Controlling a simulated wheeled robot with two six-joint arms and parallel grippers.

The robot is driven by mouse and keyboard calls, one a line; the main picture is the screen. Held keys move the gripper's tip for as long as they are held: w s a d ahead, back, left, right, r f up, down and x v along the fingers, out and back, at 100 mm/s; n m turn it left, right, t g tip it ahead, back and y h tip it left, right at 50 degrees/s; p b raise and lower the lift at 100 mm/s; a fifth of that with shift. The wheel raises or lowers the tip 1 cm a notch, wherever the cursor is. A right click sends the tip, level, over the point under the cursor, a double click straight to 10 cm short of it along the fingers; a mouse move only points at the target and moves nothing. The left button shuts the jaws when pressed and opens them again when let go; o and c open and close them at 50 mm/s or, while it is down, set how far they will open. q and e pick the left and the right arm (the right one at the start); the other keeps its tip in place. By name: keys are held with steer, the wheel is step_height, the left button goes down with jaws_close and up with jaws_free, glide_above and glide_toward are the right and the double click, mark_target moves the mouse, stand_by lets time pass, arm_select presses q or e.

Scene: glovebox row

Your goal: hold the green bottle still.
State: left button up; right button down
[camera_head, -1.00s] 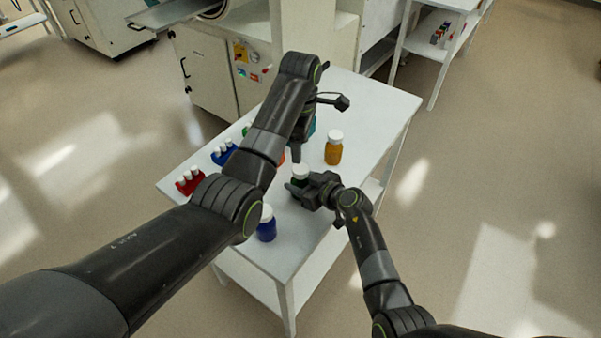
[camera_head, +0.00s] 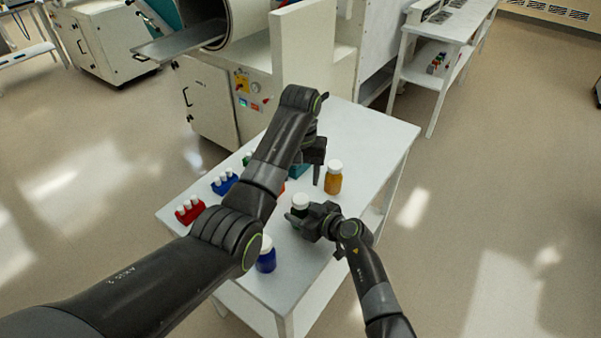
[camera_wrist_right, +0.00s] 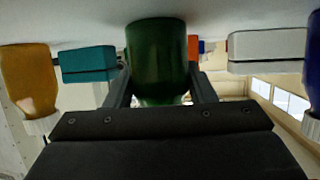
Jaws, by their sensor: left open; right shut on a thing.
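The green bottle (camera_wrist_right: 157,55) is dark green and fills the middle of the right wrist view, between the two fingers of my right gripper (camera_wrist_right: 160,88). In the head view the bottle's white cap (camera_head: 300,201) shows and its body is mostly hidden by my right gripper (camera_head: 301,219). The right gripper is shut on the bottle, which stands on the white table (camera_head: 375,140). My left gripper (camera_head: 317,172) is open, beyond the green bottle and close to the left of the orange bottle; its grip area is partly hidden by its own arm.
The orange bottle (camera_head: 333,179) stands behind the green one, and a blue bottle (camera_head: 266,256) stands near the front edge. A red rack (camera_head: 190,211) and a blue rack (camera_head: 225,184) hold white-capped vials at left. A teal box (camera_wrist_right: 88,63) and white box (camera_wrist_right: 265,52) flank the bottle.

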mark_target(300, 199)
arm_select(q)
steer(key=m, duration=2.2)
steer(key=shift+m, duration=0.3)
steer(key=shift+f, duration=4)
